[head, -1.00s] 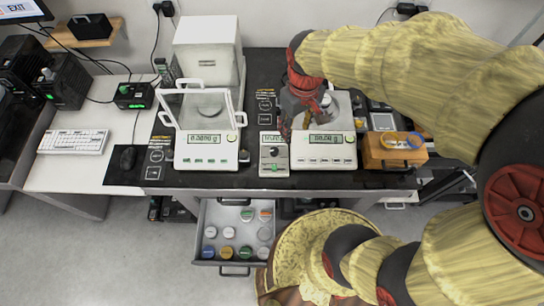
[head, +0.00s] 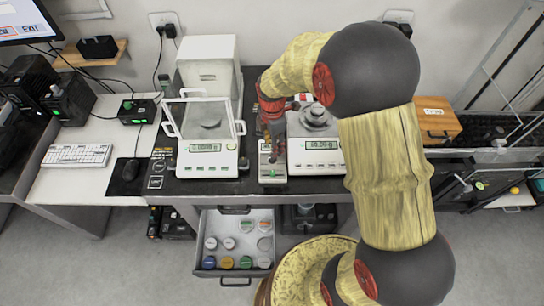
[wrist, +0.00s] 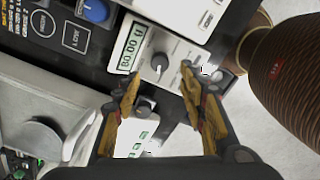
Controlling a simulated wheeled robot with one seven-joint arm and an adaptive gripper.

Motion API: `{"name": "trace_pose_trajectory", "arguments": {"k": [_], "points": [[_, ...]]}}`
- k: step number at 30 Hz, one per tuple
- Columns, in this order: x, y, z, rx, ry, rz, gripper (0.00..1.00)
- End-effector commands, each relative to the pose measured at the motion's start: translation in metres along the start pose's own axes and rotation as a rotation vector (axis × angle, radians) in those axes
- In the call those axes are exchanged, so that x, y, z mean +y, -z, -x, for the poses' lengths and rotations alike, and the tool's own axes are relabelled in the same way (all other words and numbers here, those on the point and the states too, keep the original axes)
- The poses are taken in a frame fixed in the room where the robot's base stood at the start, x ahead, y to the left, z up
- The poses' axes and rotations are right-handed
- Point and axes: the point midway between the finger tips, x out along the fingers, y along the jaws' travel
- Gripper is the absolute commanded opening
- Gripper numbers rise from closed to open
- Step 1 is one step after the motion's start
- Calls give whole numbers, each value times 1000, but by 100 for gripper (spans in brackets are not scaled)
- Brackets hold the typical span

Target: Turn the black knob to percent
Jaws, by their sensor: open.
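A small white device with a green-lit display (wrist: 131,48) carries the black knob (wrist: 160,63) in the wrist view. In the head view this narrow device (head: 266,177) stands between two balances. My gripper (head: 270,148) points down over it and covers its upper part; I cannot make out the knob there. In the wrist view my gripper (wrist: 161,76) is open, with one yellow-orange fingertip on each side of the knob and the knob slightly ahead of them. No contact shows. The knob's exact pointing and any percent mark are too small to read.
The left balance (head: 207,172) has a raised clear shield, and the right balance (head: 315,170) stands close beside the device. An open drawer (head: 235,268) with several jars sits below the dark counter top. A blue button (wrist: 96,10) lies near the device in the wrist view.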

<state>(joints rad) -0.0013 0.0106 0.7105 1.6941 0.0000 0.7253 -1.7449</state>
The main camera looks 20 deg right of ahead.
Motion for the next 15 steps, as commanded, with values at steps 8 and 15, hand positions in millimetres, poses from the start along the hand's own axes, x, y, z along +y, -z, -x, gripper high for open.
{"name": "trace_pose_trajectory", "arguments": {"k": [8, 15], "points": [[-2, 0, -45, 1, 4, -2, 42], [-1, 0, -68, 0, 2, -3, 42]]}}
